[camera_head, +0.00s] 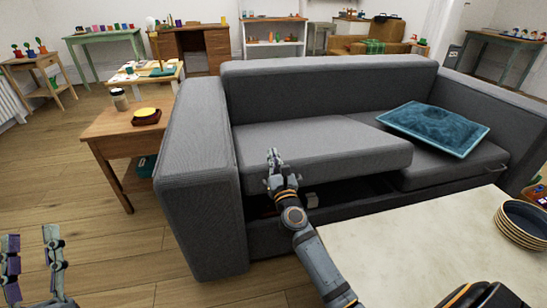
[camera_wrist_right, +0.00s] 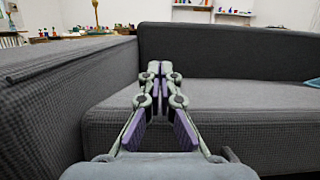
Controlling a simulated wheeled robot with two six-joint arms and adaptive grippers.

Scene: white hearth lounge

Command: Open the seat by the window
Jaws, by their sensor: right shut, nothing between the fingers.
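A grey sofa (camera_head: 330,80) stands in the middle of the head view, with two seats. Its left seat (camera_head: 330,145) is raised at the front, with a dark gap (camera_head: 345,190) below it; this seat also shows in the right wrist view (camera_wrist_right: 240,110). The right seat (camera_head: 455,172) lies lower and has a handle (camera_head: 495,168) on its front. My right gripper (camera_head: 272,156) is shut and empty at the left front part of the raised seat; I cannot tell whether it touches it. My left gripper (camera_head: 32,240) is open and empty, low at the left, away from the sofa.
A teal cushion (camera_head: 435,128) lies on the right seat. A small pale object (camera_head: 311,200) shows in the gap. A white table (camera_head: 400,250) with stacked plates (camera_head: 522,222) stands at front right. A wooden side table (camera_head: 105,125) stands left of the sofa. Floor at left is clear.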

